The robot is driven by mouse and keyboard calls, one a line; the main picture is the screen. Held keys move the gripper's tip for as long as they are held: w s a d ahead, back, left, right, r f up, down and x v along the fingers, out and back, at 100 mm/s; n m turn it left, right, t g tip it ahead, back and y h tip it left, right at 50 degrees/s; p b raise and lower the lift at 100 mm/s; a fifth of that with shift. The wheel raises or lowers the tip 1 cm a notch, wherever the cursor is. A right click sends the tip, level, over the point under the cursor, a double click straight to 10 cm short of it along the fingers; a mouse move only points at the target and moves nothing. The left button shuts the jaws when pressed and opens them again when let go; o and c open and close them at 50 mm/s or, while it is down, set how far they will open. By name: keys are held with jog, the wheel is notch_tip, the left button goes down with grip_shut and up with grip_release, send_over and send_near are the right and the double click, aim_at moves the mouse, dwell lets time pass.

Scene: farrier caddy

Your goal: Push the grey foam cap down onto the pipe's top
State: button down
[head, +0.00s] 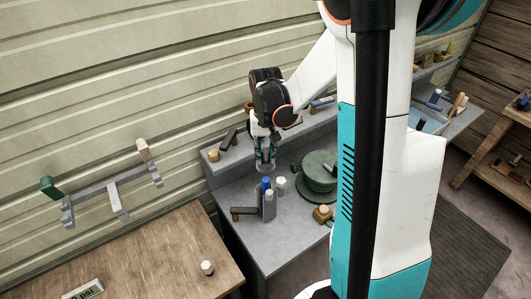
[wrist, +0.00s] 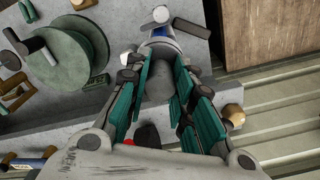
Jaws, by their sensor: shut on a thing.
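My gripper (head: 265,158) hangs down over the grey bench, just behind a blue-topped item. In the wrist view its teal-padded fingers (wrist: 160,88) are shut around a grey rounded piece (wrist: 158,84), which looks like the grey foam cap. The fingers hide most of it in the head view. I cannot make out the pipe under it, nor tell whether the cap touches a pipe top.
The blue-topped item (head: 265,186), a grey post (head: 270,206) and a white-topped item (head: 281,185) stand close in front of the gripper. A dark handle (head: 243,211) lies left of them. Green discs (head: 318,172) sit to the right. A raised ledge runs behind.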

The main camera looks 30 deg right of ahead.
aim_at(266, 164)
jog(key=shift+f, duration=0.1)
jog(key=shift+f+b, duration=2.25)
jog(key=shift+f, duration=0.2)
jog(key=shift+f, duration=0.15)
jog(key=shift+f+b, duration=1.55)
jog(key=shift+f+b, duration=0.3)
jog(key=shift+b, duration=0.05)
jog(key=c, duration=1.3)
grip_release()
jog(key=shift+r, duration=0.1)
